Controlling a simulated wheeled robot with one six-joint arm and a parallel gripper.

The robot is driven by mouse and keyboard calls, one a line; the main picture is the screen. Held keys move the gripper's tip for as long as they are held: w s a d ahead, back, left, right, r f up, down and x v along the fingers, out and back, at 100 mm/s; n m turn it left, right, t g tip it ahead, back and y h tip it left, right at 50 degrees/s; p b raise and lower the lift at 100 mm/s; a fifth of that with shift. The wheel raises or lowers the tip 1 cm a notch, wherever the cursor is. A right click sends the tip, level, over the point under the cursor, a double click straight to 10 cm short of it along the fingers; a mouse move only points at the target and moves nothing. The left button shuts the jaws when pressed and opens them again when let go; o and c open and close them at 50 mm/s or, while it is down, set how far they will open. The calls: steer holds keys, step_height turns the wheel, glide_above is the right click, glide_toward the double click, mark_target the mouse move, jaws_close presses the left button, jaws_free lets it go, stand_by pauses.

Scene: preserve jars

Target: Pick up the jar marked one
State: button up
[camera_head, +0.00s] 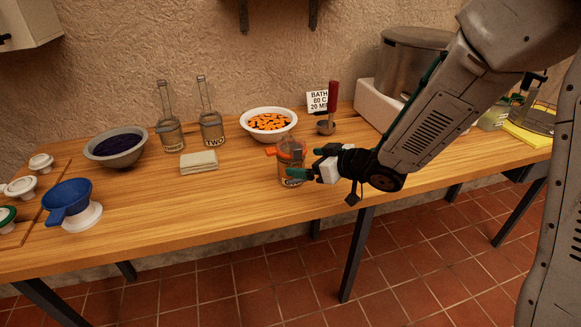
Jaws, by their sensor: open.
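A glass jar (285,160) with an orange rim stands upright near the front edge of the wooden table. A dark label low on its front is partly hidden, and I cannot read it surely. My gripper (312,162) comes in from the right, open, with its green-tipped fingers at the jar's right side. The nearer fingertip overlaps the jar in the picture; I cannot tell whether it touches. Two tall clear bottles stand at the back: the right bottle (211,128) is marked TWO, and the left bottle (169,130) has a label too small to read surely.
Behind the jar are a white bowl (250,117) of orange pieces and a red-handled tool (333,98). A folded cloth (199,162), a dark-filled bowl (95,150) and a blue funnel (70,195) are left. A large pot (405,65) stands right. The front middle-left table is clear.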

mark_target(302, 162)
steer(key=shift+x, duration=2.2)
steer(key=shift+s+f, duration=0.2)
steer(key=shift+c, duration=0.2)
